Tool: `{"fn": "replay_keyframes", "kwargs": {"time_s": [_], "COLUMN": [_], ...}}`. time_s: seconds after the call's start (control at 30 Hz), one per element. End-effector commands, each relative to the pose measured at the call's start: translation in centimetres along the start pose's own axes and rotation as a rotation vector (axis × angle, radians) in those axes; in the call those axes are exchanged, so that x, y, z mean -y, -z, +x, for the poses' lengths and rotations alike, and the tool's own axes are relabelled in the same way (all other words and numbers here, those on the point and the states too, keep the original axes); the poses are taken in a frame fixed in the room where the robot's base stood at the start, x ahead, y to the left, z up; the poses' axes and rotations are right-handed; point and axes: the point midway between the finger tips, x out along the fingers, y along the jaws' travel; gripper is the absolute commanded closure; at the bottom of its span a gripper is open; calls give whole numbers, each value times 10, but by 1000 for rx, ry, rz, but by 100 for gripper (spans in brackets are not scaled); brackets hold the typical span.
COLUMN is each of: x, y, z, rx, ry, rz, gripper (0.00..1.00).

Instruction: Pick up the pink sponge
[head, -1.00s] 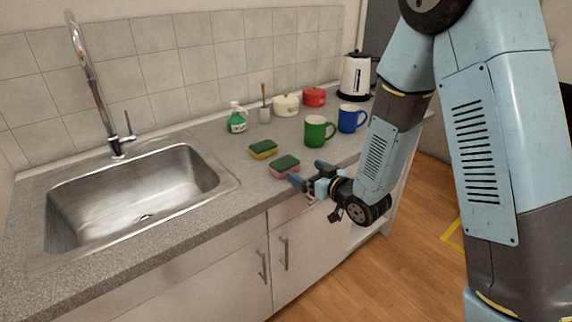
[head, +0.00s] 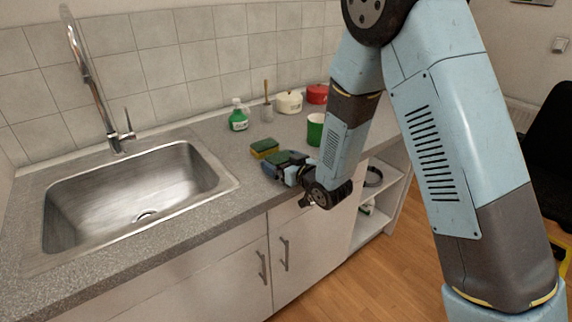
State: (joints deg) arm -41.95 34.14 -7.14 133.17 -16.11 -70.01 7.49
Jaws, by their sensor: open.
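The pink sponge with a dark green top (head: 284,156) lies on the grey counter to the right of the sink, mostly hidden by my gripper; little of its pink side shows. My gripper (head: 279,164) is open and low over the counter, with its fingers at the sponge. I cannot tell whether the fingers touch it or stand on both sides of it.
A yellow sponge with a green top (head: 264,149) lies just behind, close to my gripper. A green soap bottle (head: 238,121), a brush in a holder (head: 267,111), a white pot (head: 289,102), a red pot (head: 317,94) and a green mug (head: 315,130) stand further back. The sink (head: 140,190) is left.

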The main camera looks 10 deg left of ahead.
Motion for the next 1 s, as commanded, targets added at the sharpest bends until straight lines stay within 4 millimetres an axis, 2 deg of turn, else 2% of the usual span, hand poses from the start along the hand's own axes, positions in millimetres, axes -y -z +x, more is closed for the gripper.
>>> {"fn": "replay_keyframes", "kwargs": {"time_s": [0.23, 0.6, 0.87, 1.0], "x": [-9, -15, -15, -15], "y": [0, 0, 1, 11], "z": [-1, -3, -3, -4], "rx": [0, 0, -1, -3], "ry": [-15, -23, -23, -23], "rz": [2, 3, 3, 3], "gripper": [2, 35, 36, 36]}}
